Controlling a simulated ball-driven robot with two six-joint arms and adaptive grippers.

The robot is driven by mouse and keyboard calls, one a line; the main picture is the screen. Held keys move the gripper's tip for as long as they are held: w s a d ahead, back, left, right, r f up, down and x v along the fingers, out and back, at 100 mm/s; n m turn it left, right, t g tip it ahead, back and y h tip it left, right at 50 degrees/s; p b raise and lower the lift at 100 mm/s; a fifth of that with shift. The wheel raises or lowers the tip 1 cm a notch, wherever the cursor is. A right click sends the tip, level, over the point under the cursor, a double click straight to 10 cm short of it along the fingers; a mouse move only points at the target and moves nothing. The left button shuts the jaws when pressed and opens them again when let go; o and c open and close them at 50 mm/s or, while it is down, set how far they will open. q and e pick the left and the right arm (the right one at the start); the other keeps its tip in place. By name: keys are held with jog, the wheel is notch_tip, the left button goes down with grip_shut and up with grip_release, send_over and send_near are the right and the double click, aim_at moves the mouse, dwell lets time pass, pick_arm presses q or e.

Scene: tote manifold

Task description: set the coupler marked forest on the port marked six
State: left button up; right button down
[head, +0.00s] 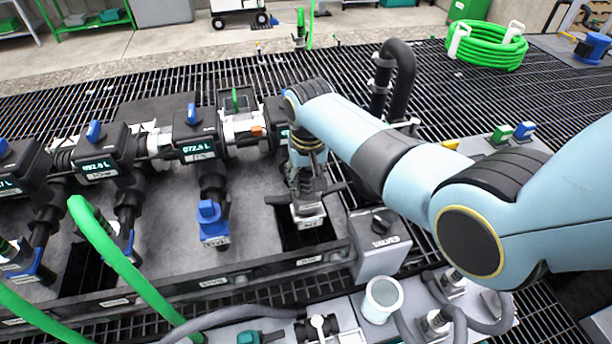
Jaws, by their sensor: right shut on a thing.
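My right arm reaches in from the right. My right gripper (308,190) points down at the front of the manifold and is shut on a pale grey coupler (309,222). That coupler is over a dark opening in the grey deck, below the rightmost meter; its label is too small to read, so I cannot tell if it is marked forest. Whether it touches a port is hidden by the gripper. A blue coupler (213,226) hangs on the pipe to the left. Port numbers are not readable. My left gripper is out of view.
A grey valve box (379,245) stands close right of the held coupler. A white cup (382,299) and hoses lie on the front bench. Green hoses (125,268) cross at left. Green and blue pieces (524,130) stand at right. Black grating lies behind.

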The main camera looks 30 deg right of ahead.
jog(key=shift+f, duration=0.35)
jog(key=c, duration=0.8)
grip_release()
jog(key=shift+c, duration=0.2)
jog(key=r, duration=0.4)
jog(key=s+r, duration=0.1)
jog(key=r, duration=0.7)
jog(key=shift+s+a, duration=0.2)
jog(key=shift+f, duration=0.1)
